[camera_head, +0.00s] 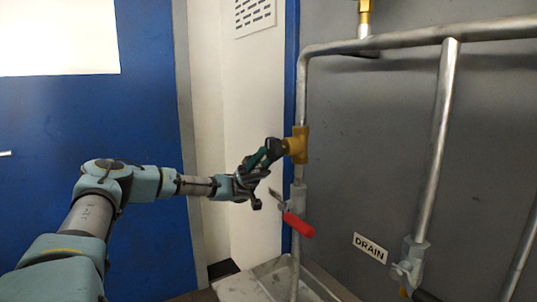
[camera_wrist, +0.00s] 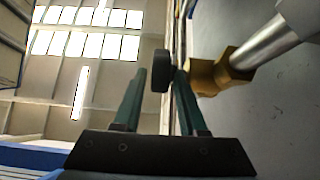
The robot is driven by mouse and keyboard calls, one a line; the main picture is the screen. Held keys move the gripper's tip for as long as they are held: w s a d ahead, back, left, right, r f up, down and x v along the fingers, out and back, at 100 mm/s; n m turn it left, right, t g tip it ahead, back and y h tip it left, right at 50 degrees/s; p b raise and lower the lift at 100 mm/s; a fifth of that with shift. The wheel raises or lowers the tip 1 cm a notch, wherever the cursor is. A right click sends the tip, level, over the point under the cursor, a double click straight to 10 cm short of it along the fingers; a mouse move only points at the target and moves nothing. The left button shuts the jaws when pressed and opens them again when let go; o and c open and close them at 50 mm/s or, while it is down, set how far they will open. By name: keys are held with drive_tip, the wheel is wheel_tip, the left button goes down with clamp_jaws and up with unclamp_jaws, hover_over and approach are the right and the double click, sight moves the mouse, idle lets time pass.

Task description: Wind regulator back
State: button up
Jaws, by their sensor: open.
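The regulator is a brass body (camera_head: 297,144) on the upright pipe, with a black round knob (camera_head: 274,147) on its left side. In the wrist view the knob (camera_wrist: 160,70) shows edge-on at the fingertips, with the brass body (camera_wrist: 204,78) to its right. My gripper (camera_head: 264,156) is at the knob in the head view and partly covers it. Its two green fingers are open, one on each side of the knob in the wrist view. The knob looks nearer the right finger; I cannot tell whether they touch.
A red-handled valve (camera_head: 297,224) sits on the same pipe just below my gripper. A metal tray (camera_head: 262,286) lies below. Open space lies left of the pipe, before the blue panel (camera_head: 150,120).

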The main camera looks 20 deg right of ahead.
drive_tip(key=b+v, duration=0.4)
drive_tip(key=v, duration=0.6)
drive_tip(key=shift+w, duration=0.15)
